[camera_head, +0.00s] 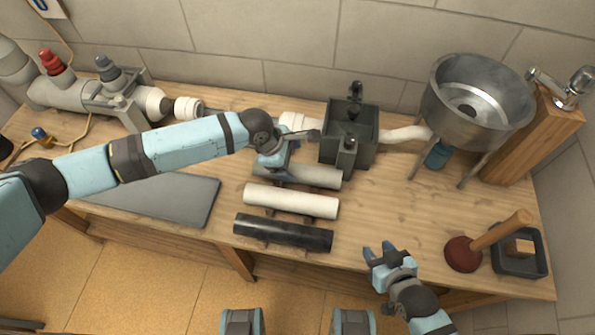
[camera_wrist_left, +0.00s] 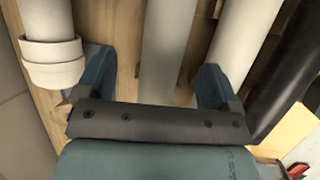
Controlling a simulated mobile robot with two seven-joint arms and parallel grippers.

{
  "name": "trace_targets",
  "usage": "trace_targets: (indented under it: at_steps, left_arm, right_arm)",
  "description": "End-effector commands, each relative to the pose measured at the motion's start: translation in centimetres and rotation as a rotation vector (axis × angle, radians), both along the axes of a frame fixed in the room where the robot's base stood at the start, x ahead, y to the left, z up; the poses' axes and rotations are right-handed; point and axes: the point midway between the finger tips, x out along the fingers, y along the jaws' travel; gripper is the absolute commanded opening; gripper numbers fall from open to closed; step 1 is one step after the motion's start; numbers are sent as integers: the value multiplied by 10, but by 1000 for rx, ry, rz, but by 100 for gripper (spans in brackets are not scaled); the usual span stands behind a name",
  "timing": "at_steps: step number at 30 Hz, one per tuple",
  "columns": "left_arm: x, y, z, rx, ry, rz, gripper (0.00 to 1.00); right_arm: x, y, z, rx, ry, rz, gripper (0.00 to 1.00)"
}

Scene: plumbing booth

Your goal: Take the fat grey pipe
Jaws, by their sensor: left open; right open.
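The fat grey pipe (camera_head: 318,177) lies crosswise on the workbench, behind a white pipe (camera_head: 290,200) and a black pipe (camera_head: 283,232). In the left wrist view the grey pipe (camera_wrist_left: 170,50) runs between the two spread fingers of the left gripper (camera_wrist_left: 154,80). I cannot tell whether the fingers touch it. My right gripper (camera_head: 382,255) is open and empty near the bench's front edge, right of the black pipe.
A dark grey box (camera_head: 348,140) with fittings stands close behind the grey pipe. A metal basin (camera_head: 478,105) stands at the back right, with a plunger (camera_head: 470,250) and black tray (camera_head: 520,258) in front. A flat grey mat (camera_head: 165,200) lies left of the pipes.

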Motion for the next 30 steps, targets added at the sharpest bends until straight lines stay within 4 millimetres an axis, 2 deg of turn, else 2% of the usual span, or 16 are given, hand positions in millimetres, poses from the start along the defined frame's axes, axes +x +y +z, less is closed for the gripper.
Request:
trace_targets:
  at_steps: [8,15,18,25,30]
  left_arm:
    - [0,-8,-21,1,-2,-2,87]
    - [-1,-20,-54,0,-1,-1,87]
    - [0,-21,-61,1,-1,0,87]
    - [0,-22,-62,0,-2,0,87]
    - [0,-22,-61,0,-1,-1,48]
  right_arm:
    - [2,-3,1,-4,-5,-3,43]
    - [3,-4,3,-4,-10,-3,43]
    - [4,-4,3,-5,-11,-2,43]
    - [4,-4,3,-5,-11,-2,43]
    - [3,-3,2,-4,-8,-1,43]
